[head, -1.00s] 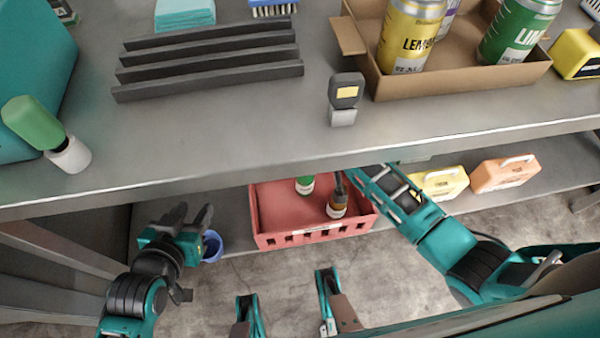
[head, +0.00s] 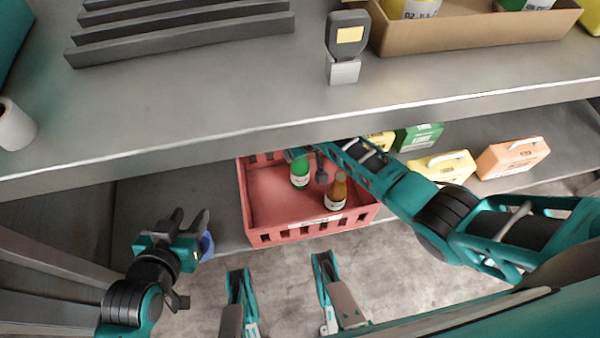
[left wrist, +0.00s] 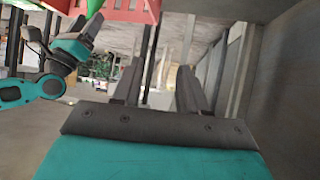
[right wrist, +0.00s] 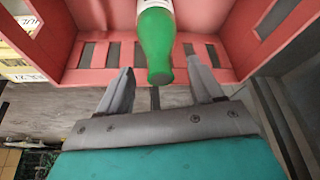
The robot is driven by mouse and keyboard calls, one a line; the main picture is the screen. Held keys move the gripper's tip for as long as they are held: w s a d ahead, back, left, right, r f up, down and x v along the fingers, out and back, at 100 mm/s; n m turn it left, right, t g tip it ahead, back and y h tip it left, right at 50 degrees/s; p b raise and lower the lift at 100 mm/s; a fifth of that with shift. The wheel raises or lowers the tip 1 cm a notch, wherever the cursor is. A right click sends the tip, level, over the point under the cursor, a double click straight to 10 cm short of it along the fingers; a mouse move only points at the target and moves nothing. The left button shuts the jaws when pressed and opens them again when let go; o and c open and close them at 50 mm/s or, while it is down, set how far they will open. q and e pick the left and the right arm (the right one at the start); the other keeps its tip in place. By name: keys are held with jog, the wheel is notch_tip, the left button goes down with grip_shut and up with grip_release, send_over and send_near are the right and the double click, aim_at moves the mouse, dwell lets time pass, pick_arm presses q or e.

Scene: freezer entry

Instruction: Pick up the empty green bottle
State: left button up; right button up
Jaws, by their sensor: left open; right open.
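The green bottle (head: 300,172) stands in the red crate (head: 262,238) on the lower shelf, toward the crate's back. A brown bottle (head: 336,190) stands in the same crate, nearer the front right. My right gripper (head: 308,160) reaches under the upper shelf beside the green bottle and is partly hidden. In the right wrist view the green bottle (right wrist: 156,40) is just beyond and between the open fingers of my right gripper (right wrist: 160,85); I cannot tell if they touch it. My left gripper (head: 190,222) is open and empty, left of the crate; its fingers also show in the left wrist view (left wrist: 157,82).
The upper shelf (head: 200,120) overhangs the back of the crate. Yellow (head: 445,166), orange (head: 513,157) and green (head: 418,137) packs stand right of the crate. A blue cup (head: 207,246) is partly hidden behind my left gripper.

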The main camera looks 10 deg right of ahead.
jog(key=shift+b+x, duration=0.35)
jog(key=shift+x, duration=0.7)
grip_shut()
